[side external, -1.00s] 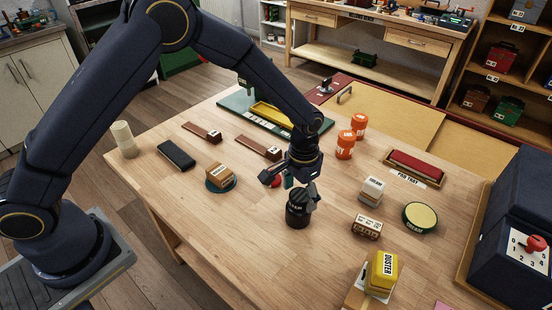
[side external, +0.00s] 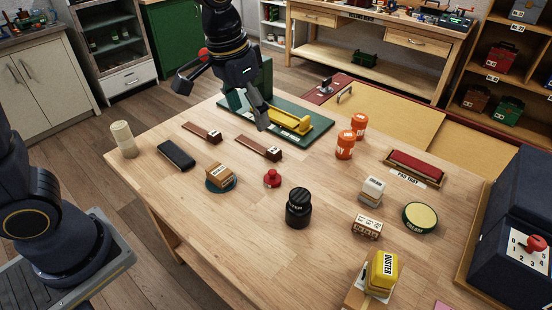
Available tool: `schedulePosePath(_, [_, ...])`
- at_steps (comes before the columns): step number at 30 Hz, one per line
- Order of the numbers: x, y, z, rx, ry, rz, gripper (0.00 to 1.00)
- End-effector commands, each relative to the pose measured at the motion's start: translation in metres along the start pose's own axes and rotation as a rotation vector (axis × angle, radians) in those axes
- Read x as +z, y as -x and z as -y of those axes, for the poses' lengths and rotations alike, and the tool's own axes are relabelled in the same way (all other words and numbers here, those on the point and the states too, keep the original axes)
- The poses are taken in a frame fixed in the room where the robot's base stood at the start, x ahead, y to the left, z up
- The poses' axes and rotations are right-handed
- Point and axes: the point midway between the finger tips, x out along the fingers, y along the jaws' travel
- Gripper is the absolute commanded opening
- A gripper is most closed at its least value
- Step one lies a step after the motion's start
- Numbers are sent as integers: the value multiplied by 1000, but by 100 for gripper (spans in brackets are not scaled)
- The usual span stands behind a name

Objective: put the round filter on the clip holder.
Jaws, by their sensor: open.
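No object can be surely read as the round filter or the clip holder. Round things on the table are a black knobbed cylinder (side external: 298,210) with a partly legible label, a green-rimmed disc with a cream top (side external: 419,217), and a small red knob (side external: 272,179). A green base (side external: 300,145) at the back carries a yellow piece (side external: 290,120) and a green upright (side external: 265,78). My gripper (side external: 221,106) is open over the table's far left part, near this green base, fingers spread wide. It appears empty. Whether it touches the base is unclear.
Orange cylinders (side external: 345,145) stand back of centre. A tray with a red pad (side external: 415,168), a white block (side external: 371,190) and a yellow duster block (side external: 382,270) are to the right. A dark box with a dial (side external: 520,225) bounds the right. The front left tabletop is clear.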

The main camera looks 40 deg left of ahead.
Motion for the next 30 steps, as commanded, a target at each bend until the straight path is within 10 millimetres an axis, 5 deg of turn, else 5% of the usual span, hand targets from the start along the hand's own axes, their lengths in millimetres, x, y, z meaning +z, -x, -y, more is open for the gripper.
schedulePosePath(4, [62, 50, 35, -15, 62, -130, 80])
schedulePosePath(12, [147, 67, 60, -64, 130, -280, 80])
schedulePosePath(18, [162, 65, 63, -78, 141, -307, 80])
schedulePosePath(30, [162, 65, 63, -77, 140, -306, 80])
